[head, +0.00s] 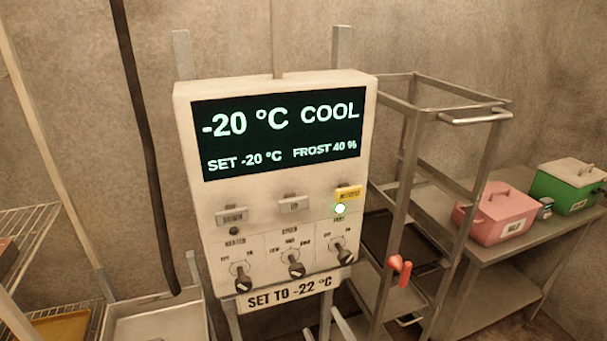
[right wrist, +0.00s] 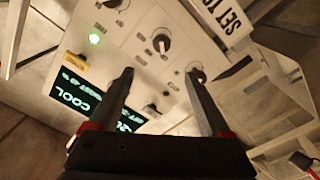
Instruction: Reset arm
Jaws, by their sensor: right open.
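The white control panel (head: 190,190) faces me in the head view. Its screen (head: 280,130) reads -20 °C COOL, SET -20 °C and FROST 40 %. Grey buttons and a yellow button (head: 348,194) sit under it, with a lit green lamp (head: 340,209). Three knobs, one of them the middle knob (head: 294,264), are in a row above a label (head: 290,290) reading SET TO -22 °C. My right gripper (right wrist: 158,76) is open and empty in the right wrist view, its fingers pointing towards the panel face. I cannot make out either gripper in the head view.
A metal rack (head: 400,170) stands right of the panel, with a small red object (head: 400,268) at its front. A steel table (head: 480,250) bears a pink box (head: 497,212) and a green box (head: 568,186). Wire shelving (head: 32,230) stands at left.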

